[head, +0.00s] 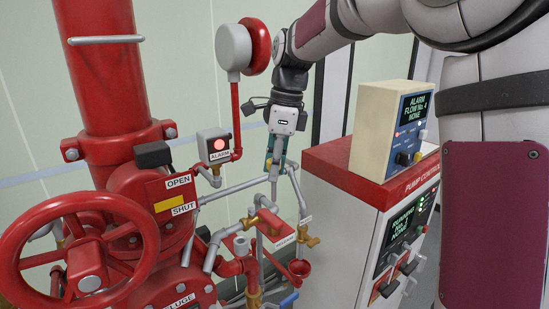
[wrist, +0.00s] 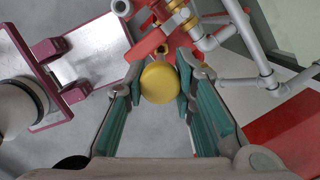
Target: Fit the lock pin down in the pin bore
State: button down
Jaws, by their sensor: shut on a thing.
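A round yellow head, apparently of the lock pin (wrist: 160,84), sits between the teal pads of my gripper (wrist: 160,90) in the wrist view. The fingers are closed on its sides. The pin's shaft is hidden beneath the head. In the head view, my gripper (head: 275,165) points down above the small pipework, and the pin cannot be made out there.
Grey pipes and brass valves (head: 268,220) crowd below my gripper. A red handwheel (head: 85,255) and large red valve stand left. An alarm box (head: 216,147) and a red bell (head: 257,47) are behind. The pump control cabinet (head: 350,200) stands close on the right.

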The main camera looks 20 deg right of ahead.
aim_at(275, 200)
jog(key=shift+f, duration=2.25)
jog(key=shift+f, duration=2.05)
dwell(0.5)
jog(key=c, duration=1.2)
grip_release()
jog(key=shift+c, duration=0.2)
notch_tip(275, 200, up, 12)
jog(key=d, duration=0.1)
jog(key=shift+s+d, duration=0.25)
jog(key=shift+d, duration=0.15)
